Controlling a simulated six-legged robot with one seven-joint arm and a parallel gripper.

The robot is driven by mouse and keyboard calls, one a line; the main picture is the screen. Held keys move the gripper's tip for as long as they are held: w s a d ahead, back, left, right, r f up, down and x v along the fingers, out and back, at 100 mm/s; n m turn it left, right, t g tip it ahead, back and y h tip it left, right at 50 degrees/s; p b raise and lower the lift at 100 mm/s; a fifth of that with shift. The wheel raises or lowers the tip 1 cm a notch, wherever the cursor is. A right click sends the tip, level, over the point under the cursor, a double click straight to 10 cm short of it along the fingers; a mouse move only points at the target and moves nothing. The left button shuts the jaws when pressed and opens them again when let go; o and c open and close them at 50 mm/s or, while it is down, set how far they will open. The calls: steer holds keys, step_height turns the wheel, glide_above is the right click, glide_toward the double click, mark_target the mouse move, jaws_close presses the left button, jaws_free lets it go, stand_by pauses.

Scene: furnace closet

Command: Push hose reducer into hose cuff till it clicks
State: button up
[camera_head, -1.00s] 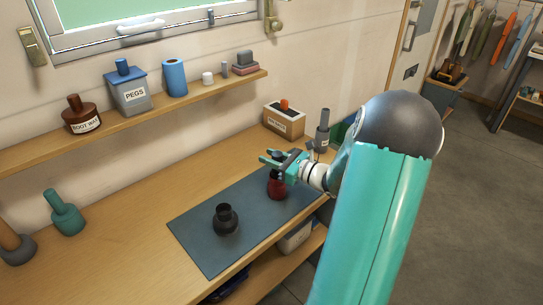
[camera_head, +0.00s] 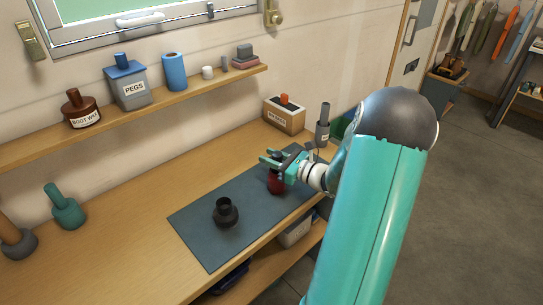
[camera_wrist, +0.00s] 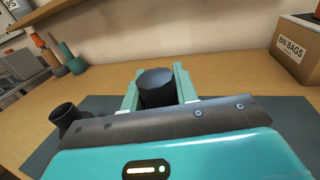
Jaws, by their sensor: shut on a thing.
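The hose cuff, by its look, is the black stepped piece with an open round mouth (camera_head: 225,212), upright on the dark mat; it also shows at the left in the wrist view (camera_wrist: 66,117). My gripper (camera_head: 274,159) is at the mat's far right part, behind and to the right of the cuff and apart from it. It is shut on a red-bodied piece with a dark top, which I take for the hose reducer (camera_head: 276,187). In the wrist view its black round top (camera_wrist: 156,88) stands between the two green fingers. I cannot tell whether its base touches the mat.
The dark mat (camera_head: 200,243) lies on a wooden bench. A bin bags box (camera_head: 284,117) and a grey bottle-like piece (camera_head: 323,130) stand beyond my gripper. A teal necked piece (camera_head: 66,210) is at the left. A wall shelf (camera_head: 150,118) holds several items.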

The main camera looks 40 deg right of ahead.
steer(key=shift+f, duration=0.1)
steer(key=o, duration=1)
steer(key=shift+o, duration=0.2)
steer(key=shift+s, duration=0.1)
steer(key=v, duration=0.7)
steer(key=shift+s, duration=0.4)
steer(key=shift+d, duration=0.2)
